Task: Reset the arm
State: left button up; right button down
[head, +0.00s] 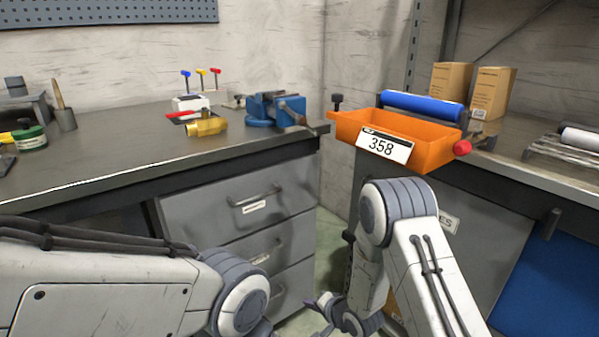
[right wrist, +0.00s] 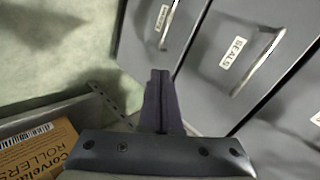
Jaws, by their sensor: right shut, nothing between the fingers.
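My right arm reaches forward and down on the right of the head view, between the two benches. Its gripper (head: 325,303) is low near the floor, partly cut off by the arm's own links. In the right wrist view the two dark fingers (right wrist: 160,75) are pressed together with nothing between them. They point toward the floor and the grey drawer fronts. My left arm crosses the lower left of the head view, bent at its joint. The left gripper is out of the picture.
Grey drawers (head: 245,205) stand under the left bench (head: 100,165). An orange bin (head: 435,150) marked 358 sits at the right bench's edge, above my right arm. A blue vise (head: 275,108) is on the left bench. A cardboard box (right wrist: 40,150) lies beside the right gripper.

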jog(key=s+a+r+n+g+h, duration=0.25)
jog(key=s+r+n, duration=0.45)
jog(key=s+r, duration=0.45)
jog(key=s+d+r+n+g+h, duration=0.1)
jog(key=s+d+r+n+g, duration=0.25)
jog(key=s, duration=0.75)
jog(key=s+r+n+g+h, duration=0.1)
jog(key=s+r+n+g, duration=0.1)
jog(key=s+r+n, duration=0.6)
notch_tip(320, 180, up, 37)
jog(key=s+m+p, duration=0.2)
jog(key=m+p, duration=0.1)
jog(key=p, duration=3.4)
jog(key=shift+s+d+p, duration=0.2)
jog(key=shift+d+p, duration=0.1)
jog(key=shift+p, duration=0.1)
